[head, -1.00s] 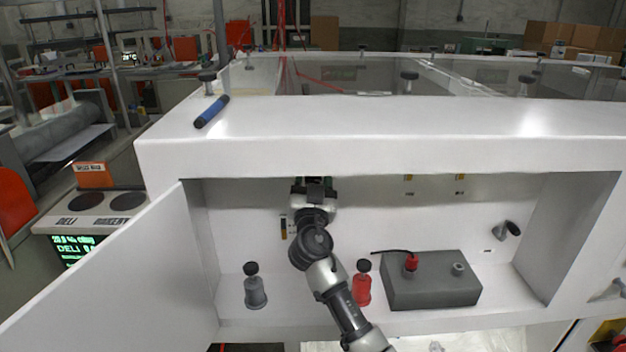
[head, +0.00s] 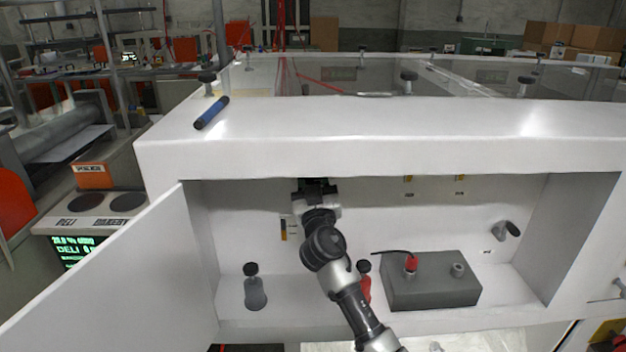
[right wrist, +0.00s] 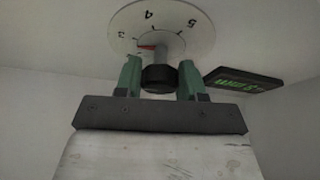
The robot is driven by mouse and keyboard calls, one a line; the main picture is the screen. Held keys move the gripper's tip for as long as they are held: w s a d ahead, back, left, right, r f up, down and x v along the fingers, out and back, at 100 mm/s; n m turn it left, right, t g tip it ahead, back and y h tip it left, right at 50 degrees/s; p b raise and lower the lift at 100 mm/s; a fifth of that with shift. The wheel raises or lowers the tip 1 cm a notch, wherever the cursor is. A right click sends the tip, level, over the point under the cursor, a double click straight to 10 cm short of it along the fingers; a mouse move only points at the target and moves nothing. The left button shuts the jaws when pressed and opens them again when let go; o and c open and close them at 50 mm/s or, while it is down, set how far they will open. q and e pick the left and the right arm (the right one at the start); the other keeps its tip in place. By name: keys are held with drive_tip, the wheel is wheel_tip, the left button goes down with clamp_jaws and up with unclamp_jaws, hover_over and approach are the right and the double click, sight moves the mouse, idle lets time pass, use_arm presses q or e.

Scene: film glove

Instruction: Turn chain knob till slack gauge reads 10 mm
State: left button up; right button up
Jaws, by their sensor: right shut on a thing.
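My right gripper (head: 317,186) reaches up under the top edge of the white cabinet's open recess. In the right wrist view, its green fingers are shut on a black knob (right wrist: 159,83), one on each side. A red pointer (right wrist: 147,47) points close to the 3. A dark display (right wrist: 243,82) with green digits hangs to the right, too blurred to read. In the head view, the gripper and the recess's top edge hide the knob. My left gripper is not in view.
In the recess stand a grey bottle-shaped part (head: 255,291), a red one (head: 365,285) partly behind my arm, and a grey box (head: 430,285) with a red plug. A white door (head: 120,275) stands open at left.

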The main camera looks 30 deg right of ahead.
drive_tip(key=shift+n+t+y+p, duration=0.3)
drive_tip(key=shift+n+y+p, duration=0.95)
drive_tip(key=shift+n, duration=1.35)
drive_tip(key=o, duration=0.9)
drive_tip(key=b+v, duration=0.2)
drive_tip(key=v, duration=0.9)
drive_tip(key=shift+d+r, duration=0.1)
